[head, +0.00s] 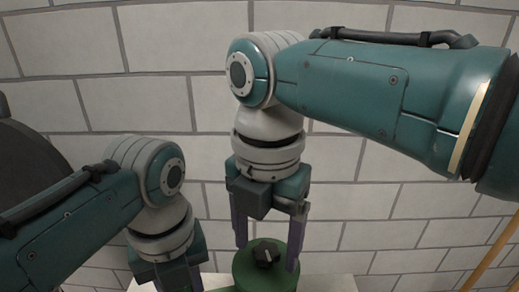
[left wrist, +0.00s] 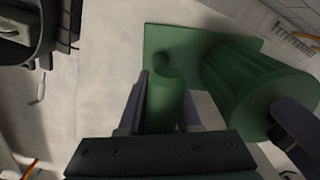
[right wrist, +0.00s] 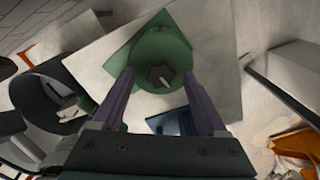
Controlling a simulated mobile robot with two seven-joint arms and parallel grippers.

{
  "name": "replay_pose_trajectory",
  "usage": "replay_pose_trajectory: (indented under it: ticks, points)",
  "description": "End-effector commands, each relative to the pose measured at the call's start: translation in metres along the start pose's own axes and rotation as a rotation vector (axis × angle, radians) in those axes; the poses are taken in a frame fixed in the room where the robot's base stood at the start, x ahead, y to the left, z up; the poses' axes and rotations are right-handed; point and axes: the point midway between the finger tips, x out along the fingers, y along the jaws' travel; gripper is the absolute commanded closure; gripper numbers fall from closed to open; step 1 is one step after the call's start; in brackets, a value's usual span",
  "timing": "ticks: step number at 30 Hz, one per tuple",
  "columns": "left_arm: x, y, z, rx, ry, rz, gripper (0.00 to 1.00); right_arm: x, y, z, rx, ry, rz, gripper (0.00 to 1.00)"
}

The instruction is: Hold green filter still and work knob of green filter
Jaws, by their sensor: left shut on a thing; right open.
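The green filter (head: 252,272) is an upright ribbed cylinder with a dark knob (head: 265,252) on top. In the left wrist view the filter (left wrist: 250,80) rises from a flat green plate (left wrist: 158,42), with a thinner green post (left wrist: 165,105) beside it. My left gripper (left wrist: 164,85) is shut on that post; its fingertips are cut off in the head view. My right gripper (head: 267,255) points down, open, with its fingers on either side of the filter's top. In the right wrist view the knob (right wrist: 160,75) shows between and beyond the fingertips, apart from them.
The filter stands on a pale board (right wrist: 215,50). A dark round vessel (right wrist: 50,98) lies to the left in the right wrist view. A blue item (right wrist: 176,122) and an orange item (right wrist: 298,142) are lower down. A block wall (head: 400,215) is behind.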

Motion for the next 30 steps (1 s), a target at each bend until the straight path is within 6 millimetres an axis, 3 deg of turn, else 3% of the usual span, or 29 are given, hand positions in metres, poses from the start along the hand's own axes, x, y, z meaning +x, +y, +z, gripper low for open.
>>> replay_pose_trajectory:
  ticks: [7,15,21,30]
  points:
    - [0.0,0.0,0.0,0.0,-0.001,-0.002,1.0,-0.019,0.001,0.001,-0.001,-0.002,0.004,0.24]
    - [0.0,0.0,0.0,0.0,0.0,-0.002,1.0,-0.08,0.001,0.001,-0.002,-0.005,0.005,0.24]
    - [0.0,0.0,0.0,-0.001,0.0,-0.002,1.0,-0.111,0.001,0.001,0.0,-0.002,0.003,0.24]
    - [0.0,0.0,0.0,-0.001,0.0,-0.001,1.0,-0.12,0.0,0.0,0.0,0.001,0.001,0.24]
